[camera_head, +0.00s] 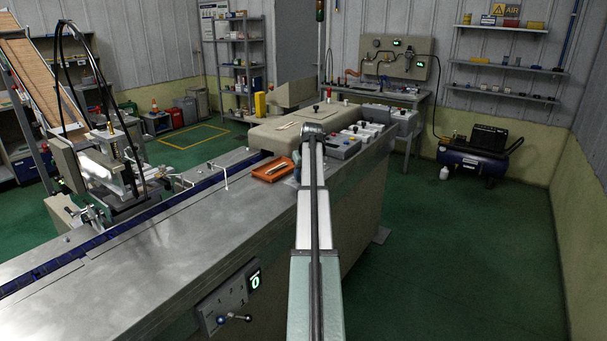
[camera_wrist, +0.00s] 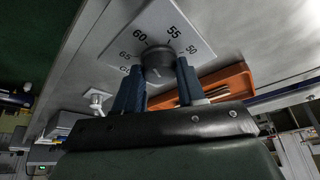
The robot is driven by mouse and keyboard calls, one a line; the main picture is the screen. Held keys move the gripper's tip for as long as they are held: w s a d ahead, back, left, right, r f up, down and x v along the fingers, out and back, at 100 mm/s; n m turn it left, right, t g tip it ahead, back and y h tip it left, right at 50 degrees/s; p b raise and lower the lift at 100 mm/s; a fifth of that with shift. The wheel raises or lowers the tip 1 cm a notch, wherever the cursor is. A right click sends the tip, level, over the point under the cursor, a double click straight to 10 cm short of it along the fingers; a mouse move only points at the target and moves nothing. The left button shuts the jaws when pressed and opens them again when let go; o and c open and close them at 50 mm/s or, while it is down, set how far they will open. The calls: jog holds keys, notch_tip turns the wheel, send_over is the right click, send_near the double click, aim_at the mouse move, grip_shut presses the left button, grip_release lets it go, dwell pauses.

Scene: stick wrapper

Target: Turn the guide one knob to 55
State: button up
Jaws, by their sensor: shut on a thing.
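The guide knob (camera_wrist: 158,62) is a dark round knob on a pale dial plate (camera_wrist: 196,32) in the wrist view. The plate carries the numbers 50, 55, 60 and 65, and part of a label starting "GU" beside the knob. The knob's pointer cannot be made out, so its setting is unclear. My gripper (camera_wrist: 159,69) has one dark blue finger on each side of the knob and is shut on it. In the head view my arm reaches forward to the far part of the machine, and its end hides the knob.
An orange tray (camera_head: 273,171) with pale sticks lies on the machine top, left of my arm; it also shows behind the fingers in the wrist view (camera_wrist: 234,79). A grey box with buttons (camera_head: 343,148) stands to the right of my arm's end. The near steel top (camera_head: 150,260) is clear.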

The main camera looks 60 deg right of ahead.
jog(key=m, duration=0.2)
jog(key=m+g+h, duration=0.1)
jog(key=m, duration=0.1)
jog(key=shift+w+a+m, duration=0.1)
jog(key=shift+a+m, duration=0.05)
jog(key=shift+m, duration=0.15)
jog(key=shift+w+m+g+h, duration=0.15)
jog(key=shift+m+g, duration=0.3)
jog(key=shift+m, duration=0.5)
jog(key=shift+m+g+h, duration=0.15)
jog(key=shift+m+g, duration=0.3)
jog(key=shift+m, duration=0.8)
jog(key=o, duration=1.1)
jog(key=shift+c, duration=0.2)
jog(key=shift+a+r, duration=0.1)
jog(key=v, duration=1.3)
jog(key=shift+a+r, duration=0.2)
jog(key=shift+r, duration=0.05)
